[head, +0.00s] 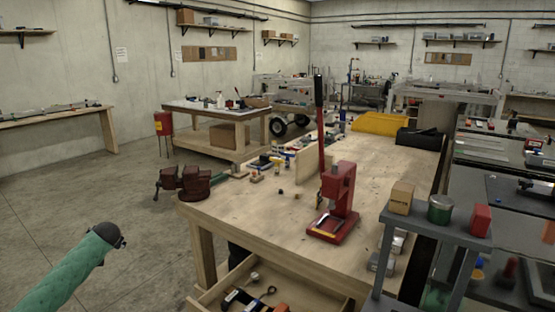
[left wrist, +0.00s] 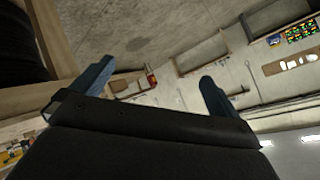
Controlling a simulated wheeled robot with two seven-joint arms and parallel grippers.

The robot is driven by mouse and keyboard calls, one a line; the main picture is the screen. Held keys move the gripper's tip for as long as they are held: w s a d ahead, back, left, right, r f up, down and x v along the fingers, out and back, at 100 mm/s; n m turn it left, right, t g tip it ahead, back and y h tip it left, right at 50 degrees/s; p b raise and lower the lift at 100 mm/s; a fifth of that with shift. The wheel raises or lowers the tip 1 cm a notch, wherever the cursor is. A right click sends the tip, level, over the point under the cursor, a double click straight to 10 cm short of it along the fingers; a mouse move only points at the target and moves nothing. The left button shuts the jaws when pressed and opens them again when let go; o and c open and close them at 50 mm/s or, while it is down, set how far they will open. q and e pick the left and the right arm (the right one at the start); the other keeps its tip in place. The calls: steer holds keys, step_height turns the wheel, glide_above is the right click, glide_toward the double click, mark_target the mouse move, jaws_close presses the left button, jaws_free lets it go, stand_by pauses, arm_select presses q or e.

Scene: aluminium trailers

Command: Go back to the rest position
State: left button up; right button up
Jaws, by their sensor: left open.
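My left arm reaches in from the lower left of the head view as a green sleeve with a dark end, in front of the workbench and over open floor. My left gripper shows in the left wrist view (left wrist: 153,84). Its two bluish fingers are wide apart with nothing between them, only floor and wall behind. In the head view its fingers cannot be made out. My right gripper is in neither view.
A wooden workbench (head: 270,215) carries a red lever press (head: 337,200) and a dark red vise (head: 185,182) at its left corner. A grey rack (head: 440,229) with small boxes and a green can stands at right. Floor (head: 100,200) at left is clear.

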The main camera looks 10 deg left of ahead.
arm_select(q)
steer(key=s+d+f+m+g+h, duration=0.15)
steer(key=s+d+f, duration=0.35)
steer(key=d+f, duration=0.6)
steer(key=s+d+f+m+h, duration=0.1)
steer(key=s+d+f+m, duration=0.1)
steer(key=s+d+f, duration=0.9)
steer(key=d+f+m+h, duration=0.2)
steer(key=d+f, duration=0.6)
steer(key=f, duration=0.7)
steer(key=s+d+f+g+h, duration=0.1)
steer(key=s+d+f, duration=0.4)
steer(key=s+d, duration=0.5)
steer(key=s+d+f+n+g+h, duration=0.1)
steer(key=s+d+f, duration=0.4)
steer(key=s+d, duration=0.5)
steer(key=s+d+f+g+h, duration=0.2)
steer(key=s+d+f, duration=0.4)
steer(key=s+d, duration=0.5)
steer(key=d+h, duration=0.1)
steer(key=d, duration=0.5)
steer(key=shift+f, duration=0.1)
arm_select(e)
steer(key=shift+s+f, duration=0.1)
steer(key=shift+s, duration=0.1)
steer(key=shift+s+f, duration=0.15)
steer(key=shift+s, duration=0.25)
